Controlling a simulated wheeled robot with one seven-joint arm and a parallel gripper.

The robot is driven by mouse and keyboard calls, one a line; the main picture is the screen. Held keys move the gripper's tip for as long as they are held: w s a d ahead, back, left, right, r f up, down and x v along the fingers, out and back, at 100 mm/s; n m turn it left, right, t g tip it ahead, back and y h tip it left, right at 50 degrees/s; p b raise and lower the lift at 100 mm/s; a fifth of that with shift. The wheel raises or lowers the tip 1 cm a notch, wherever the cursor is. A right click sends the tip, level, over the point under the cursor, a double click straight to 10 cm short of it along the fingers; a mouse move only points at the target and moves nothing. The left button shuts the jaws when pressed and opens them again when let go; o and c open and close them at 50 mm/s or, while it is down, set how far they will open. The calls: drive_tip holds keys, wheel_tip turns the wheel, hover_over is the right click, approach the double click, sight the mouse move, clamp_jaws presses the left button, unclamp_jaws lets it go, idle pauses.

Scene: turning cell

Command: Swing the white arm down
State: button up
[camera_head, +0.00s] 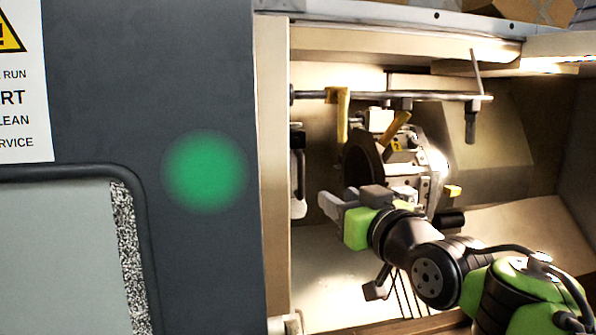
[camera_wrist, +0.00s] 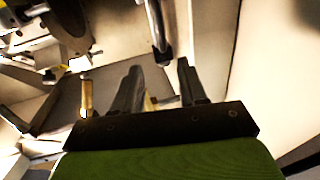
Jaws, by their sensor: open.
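A narrow pale arm (camera_head: 300,180) with dark parts hangs upright against the left inner wall of the machine opening. A pale bar with a dark end, which looks like the same arm (camera_wrist: 155,28), shows beyond my fingertips in the wrist view. My gripper (camera_head: 325,203) points left, just right of and near the arm's lower end. In the wrist view its two dark fingers (camera_wrist: 159,68) are spread apart with nothing between them. The bar's dark end lines up with the gap, but I cannot tell how far ahead it is.
A round tool turret (camera_head: 432,165) with yellow parts stands behind my wrist. A horizontal rail (camera_head: 385,96) with a yellow bracket (camera_head: 343,112) runs above it. The grey door (camera_head: 205,95) covers the left side. The pale machine floor (camera_head: 325,290) below my gripper has free room.

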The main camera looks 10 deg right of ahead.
sight(302, 175)
drive_tip(key=w+a+p, duration=0.1)
drive_tip(key=w, duration=0.3)
drive_tip(key=w+p, duration=0.2)
drive_tip(key=w, duration=0.2)
drive_tip(key=w+a+p, duration=0.1)
drive_tip(key=w+p, duration=0.1)
drive_tip(key=w, duration=0.3)
drive_tip(key=shift+w+a+r, duration=0.1)
drive_tip(key=shift+a+r, duration=0.1)
drive_tip(key=shift+a, duration=0.1)
drive_tip(key=shift+w+a+f, duration=0.15)
drive_tip(key=shift+w+f, duration=0.05)
drive_tip(key=shift+w, duration=0.35)
drive_tip(key=shift+s, duration=0.1)
clamp_jaws()
